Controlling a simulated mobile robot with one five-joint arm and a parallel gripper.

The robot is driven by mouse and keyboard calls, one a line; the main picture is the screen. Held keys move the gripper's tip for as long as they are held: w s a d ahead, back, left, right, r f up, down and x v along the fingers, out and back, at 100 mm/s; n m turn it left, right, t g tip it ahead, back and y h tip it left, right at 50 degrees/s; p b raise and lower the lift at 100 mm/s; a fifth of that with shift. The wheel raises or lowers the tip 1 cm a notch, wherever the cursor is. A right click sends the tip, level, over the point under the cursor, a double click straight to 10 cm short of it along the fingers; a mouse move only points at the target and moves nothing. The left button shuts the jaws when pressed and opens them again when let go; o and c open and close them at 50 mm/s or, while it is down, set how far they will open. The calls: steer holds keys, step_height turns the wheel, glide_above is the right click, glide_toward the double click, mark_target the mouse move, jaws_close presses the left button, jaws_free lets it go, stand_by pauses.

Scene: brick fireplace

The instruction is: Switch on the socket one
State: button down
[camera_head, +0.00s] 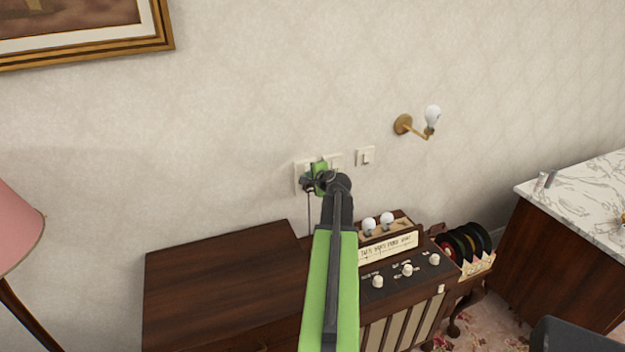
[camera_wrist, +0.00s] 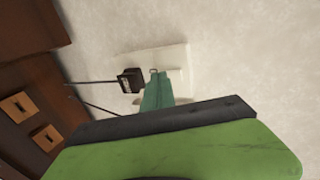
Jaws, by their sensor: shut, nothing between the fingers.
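A white double socket plate (camera_head: 300,171) is on the wall above the wooden cabinet, mostly hidden behind my gripper in the head view. It also shows in the wrist view (camera_wrist: 165,58), turned on its side. A black plug (camera_wrist: 131,80) with a cord sits in it. My gripper (camera_head: 318,168) is shut and empty, in front of the plate. In the wrist view its green fingertips (camera_wrist: 158,90) lie over the plate beside the plug. I cannot tell whether they touch the plate. The socket's switches and their positions are too hidden to tell.
A separate light switch (camera_head: 365,157) and a wall lamp (camera_head: 415,124) are to the right. Below stand a dark wooden cabinet (camera_head: 215,280) and a radio (camera_head: 385,265). A marble-topped counter (camera_head: 590,195) is at the right, a pink lampshade (camera_head: 18,228) at the left.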

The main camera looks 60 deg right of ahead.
steer(key=shift+d, duration=0.15)
steer(key=shift+r, duration=0.1)
stand_by(0.3)
steer(key=shift+r+p, duration=0.75)
steer(key=shift+p, duration=0.05)
steer(key=shift+f, duration=0.1)
